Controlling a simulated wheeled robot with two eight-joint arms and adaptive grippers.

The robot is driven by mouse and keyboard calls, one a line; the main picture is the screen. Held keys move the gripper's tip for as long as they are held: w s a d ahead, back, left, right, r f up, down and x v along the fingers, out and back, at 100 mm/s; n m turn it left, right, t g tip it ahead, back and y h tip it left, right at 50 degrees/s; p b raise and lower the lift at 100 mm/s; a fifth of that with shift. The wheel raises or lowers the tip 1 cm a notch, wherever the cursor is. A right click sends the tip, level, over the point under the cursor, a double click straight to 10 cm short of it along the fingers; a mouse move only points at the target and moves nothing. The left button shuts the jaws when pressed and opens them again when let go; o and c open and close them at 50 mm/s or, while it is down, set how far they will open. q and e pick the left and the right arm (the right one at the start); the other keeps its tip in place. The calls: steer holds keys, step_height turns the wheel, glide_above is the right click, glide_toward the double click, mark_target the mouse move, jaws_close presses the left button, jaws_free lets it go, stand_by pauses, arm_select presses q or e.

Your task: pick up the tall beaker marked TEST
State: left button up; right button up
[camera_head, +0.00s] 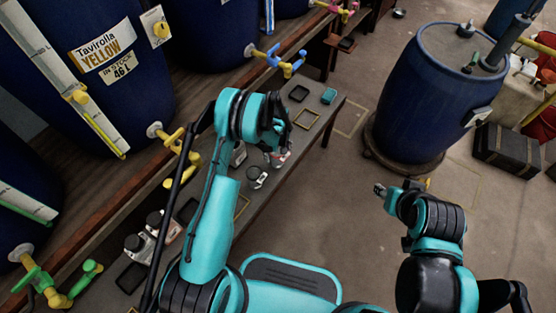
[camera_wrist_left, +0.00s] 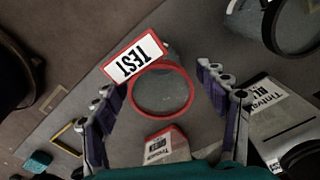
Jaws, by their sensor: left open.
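The tall beaker marked TEST (camera_wrist_left: 163,92) shows in the left wrist view, seen from above, with a red round rim, clear wall and red-edged white TEST label (camera_wrist_left: 136,60). It stands on the grey bench. My left gripper (camera_wrist_left: 158,80) is open, with one finger on each side of the beaker; I see no clear contact. In the head view, the left gripper (camera_head: 290,128) is over the bench and hides most of the beaker (camera_head: 278,159). My right arm's end (camera_head: 380,189) is at the right, away from the bench; its finger opening is unclear.
A red-edged labelled container (camera_wrist_left: 167,146) is just below the beaker in the wrist view. Another labelled container (camera_wrist_left: 283,118) stands to the right. Bench frames and a teal block (camera_head: 329,96) lie beyond.

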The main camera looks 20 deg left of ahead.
arm_select(q)
steer(key=shift+r, duration=0.1)
steer(key=c, duration=1.3)
steer(key=shift+o, duration=0.2)
